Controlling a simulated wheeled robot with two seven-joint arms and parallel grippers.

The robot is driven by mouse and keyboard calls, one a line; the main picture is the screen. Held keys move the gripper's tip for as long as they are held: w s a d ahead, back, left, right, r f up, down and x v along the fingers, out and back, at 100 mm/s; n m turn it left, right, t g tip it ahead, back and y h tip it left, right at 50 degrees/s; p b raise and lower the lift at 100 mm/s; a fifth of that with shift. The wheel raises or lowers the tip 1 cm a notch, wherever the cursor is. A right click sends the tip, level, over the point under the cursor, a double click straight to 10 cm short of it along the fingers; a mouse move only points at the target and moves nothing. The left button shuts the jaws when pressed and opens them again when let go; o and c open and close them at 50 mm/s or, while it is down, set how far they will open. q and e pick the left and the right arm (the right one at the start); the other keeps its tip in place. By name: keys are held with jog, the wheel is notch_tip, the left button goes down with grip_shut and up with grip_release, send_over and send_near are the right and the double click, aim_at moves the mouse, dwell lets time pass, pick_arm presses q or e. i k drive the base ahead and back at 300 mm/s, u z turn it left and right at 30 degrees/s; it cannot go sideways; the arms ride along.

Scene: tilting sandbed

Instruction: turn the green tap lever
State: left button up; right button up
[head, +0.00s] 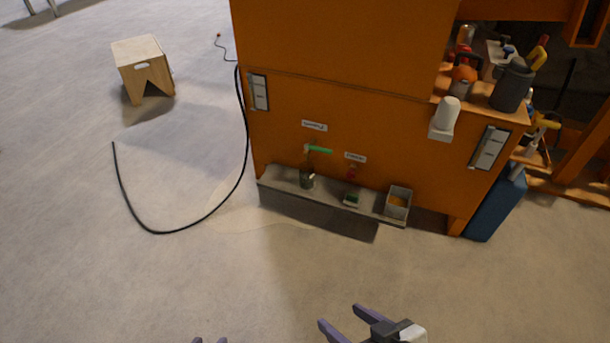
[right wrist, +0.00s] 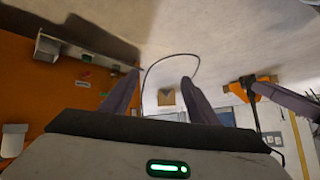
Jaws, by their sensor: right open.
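The green tap lever (head: 320,150) sticks out sideways to the right from a tap on the orange wall, above a narrow grey shelf (head: 277,178). The lever also shows small in the right wrist view (right wrist: 83,84). My right gripper (head: 341,316) is open and empty at the bottom of the head view, well short of the wall and apart from the lever. Its two fingers stand apart in the right wrist view (right wrist: 155,85). Of my left gripper (head: 210,340) only two separated fingertips show at the bottom edge; the rest is cut off.
On the shelf stand a dark cup (head: 307,180), a small green-topped item (head: 351,197) and a grey box (head: 398,203). A smaller red tap (head: 352,172) is right of the lever. A black hose (head: 184,231) and wooden stool (head: 143,65) are at left. Floor before the shelf is clear.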

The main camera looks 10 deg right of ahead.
aim_at(308, 147)
jog(key=z, duration=0.45)
jog(key=i, duration=1.75)
jog(key=u, duration=0.5)
